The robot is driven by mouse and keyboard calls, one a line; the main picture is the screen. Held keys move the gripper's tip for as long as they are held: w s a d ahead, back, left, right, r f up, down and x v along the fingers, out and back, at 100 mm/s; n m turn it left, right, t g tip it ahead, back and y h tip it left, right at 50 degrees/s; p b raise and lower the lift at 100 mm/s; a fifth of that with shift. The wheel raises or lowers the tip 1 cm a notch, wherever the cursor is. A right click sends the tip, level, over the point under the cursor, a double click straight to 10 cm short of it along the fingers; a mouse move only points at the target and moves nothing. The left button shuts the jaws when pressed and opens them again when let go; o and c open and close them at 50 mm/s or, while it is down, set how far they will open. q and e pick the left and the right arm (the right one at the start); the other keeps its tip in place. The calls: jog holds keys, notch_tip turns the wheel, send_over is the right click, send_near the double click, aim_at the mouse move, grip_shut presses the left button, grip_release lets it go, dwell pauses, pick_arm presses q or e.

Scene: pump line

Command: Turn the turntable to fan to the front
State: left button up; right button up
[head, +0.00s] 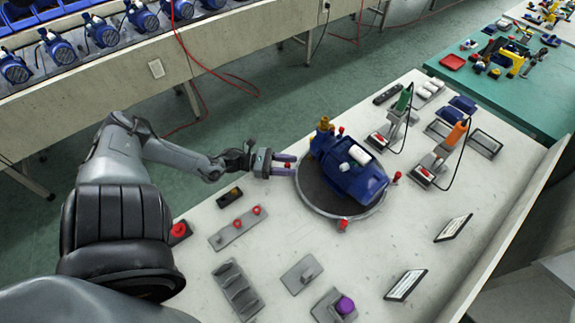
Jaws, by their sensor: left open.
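The blue pump (350,168) lies on the round dark turntable (318,196), which has a pale rim. A brass-coloured fitting stands at the pump's back left and a white box on its top. I cannot tell for sure which end is the fan. Red knobs show around the rim at the back, at the right (397,176) and at the front (342,225). My left gripper (291,165) is open at the turntable's left edge, its fingers pointing right. A bit of red shows between the fingers, probably a rim knob. My right gripper is out of view.
Two powered screwdrivers, green (403,100) and orange (455,135), stand on holders at the right with black cables. A red button box (179,230), a grey strip with red knobs (238,228) and grey fixtures are at the front left. Two sign plates (405,285) stand at the front right.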

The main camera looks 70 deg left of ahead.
pick_arm(q)
jog(key=shift+c, duration=0.4)
grip_shut()
jog(key=shift+a, duration=0.2)
